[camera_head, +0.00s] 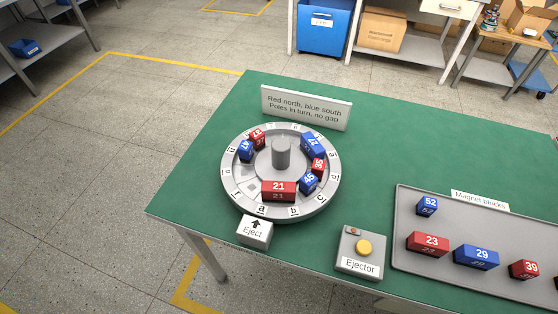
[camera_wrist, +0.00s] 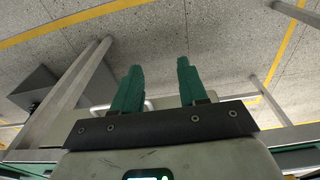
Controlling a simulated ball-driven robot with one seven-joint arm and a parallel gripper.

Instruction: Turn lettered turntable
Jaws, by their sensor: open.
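In the head view the round grey turntable (camera_head: 235,195) lies on the green table, with letters around its rim; a, b and c show at the front. Several blocks sit in a ring around its grey centre post (camera_head: 281,152): red 21 (camera_head: 279,190) at the front, blue 45 (camera_head: 308,182), red 35 (camera_head: 318,166), blue 27 (camera_head: 312,145), red 37 (camera_head: 258,138) and blue 47 (camera_head: 245,150). A bare stretch shows at the left of the ring. My gripper (camera_wrist: 161,88) shows only in the wrist view, with two green fingers apart and nothing between them.
An Eject marker (camera_head: 255,232) stands at the turntable's front rim. An Ejector box (camera_head: 358,265) with a yellow button (camera_head: 364,247) is to the right. A grey tray (camera_head: 398,235) holds magnet blocks. A sign (camera_head: 306,107) behind reads "Red north, blue south / Poles in turn, no gap".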

